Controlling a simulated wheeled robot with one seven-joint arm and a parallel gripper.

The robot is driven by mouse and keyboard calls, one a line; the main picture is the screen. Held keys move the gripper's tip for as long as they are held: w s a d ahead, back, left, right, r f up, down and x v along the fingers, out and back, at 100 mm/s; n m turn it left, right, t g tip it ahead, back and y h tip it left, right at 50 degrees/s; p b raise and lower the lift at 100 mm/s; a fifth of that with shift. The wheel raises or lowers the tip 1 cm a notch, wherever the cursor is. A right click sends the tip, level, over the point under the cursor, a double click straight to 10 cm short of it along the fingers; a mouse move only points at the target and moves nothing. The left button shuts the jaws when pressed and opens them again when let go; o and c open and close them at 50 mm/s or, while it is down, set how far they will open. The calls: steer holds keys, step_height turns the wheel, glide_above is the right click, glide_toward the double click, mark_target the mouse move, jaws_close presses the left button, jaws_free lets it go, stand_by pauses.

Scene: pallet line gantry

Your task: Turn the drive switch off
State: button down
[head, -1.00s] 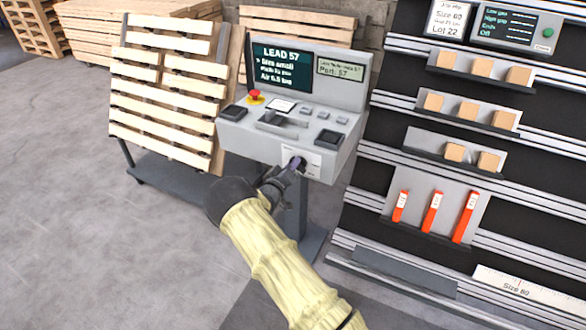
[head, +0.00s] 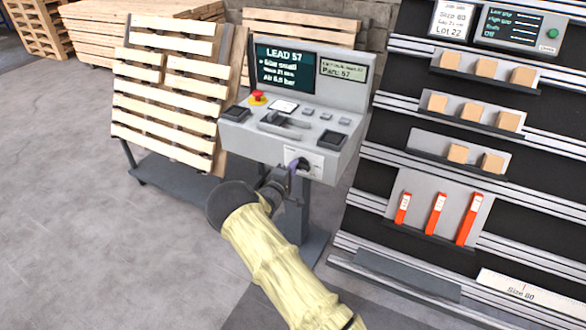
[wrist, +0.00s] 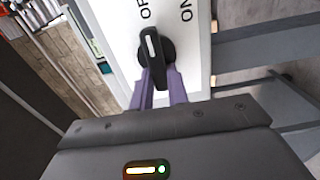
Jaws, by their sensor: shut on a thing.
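The drive switch is a black rotary knob with a white pointer mark (wrist: 152,45), on a white plate (wrist: 118,25) lettered "OF…" and "ON" in the wrist view. The pointer leans slightly toward the "OF…" lettering, whose end is cut off or hidden. My gripper (wrist: 163,75) has its two purple fingers closed on the near part of the knob. In the head view my gripper (head: 295,170) reaches the front face of the grey console (head: 250,140), where the switch (head: 301,163) is partly hidden by the fingers.
The console carries a red emergency button (head: 257,97), a grey handle (head: 285,125) and a screen reading "LEAD 57" (head: 285,68). A pallet (head: 165,100) leans at the left. A rack (head: 440,210) with wooden blocks and orange-red pieces stands at the right. Floor is clear at left.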

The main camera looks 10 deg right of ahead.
steer(key=shift+w+a+r, duration=0.1)
stand_by(0.4)
steer(key=c, duration=1.4)
jaws_free()
steer(key=shift+o, duration=0.2)
steer(key=v, duration=1.7)
steer(key=shift+s, duration=0.2)
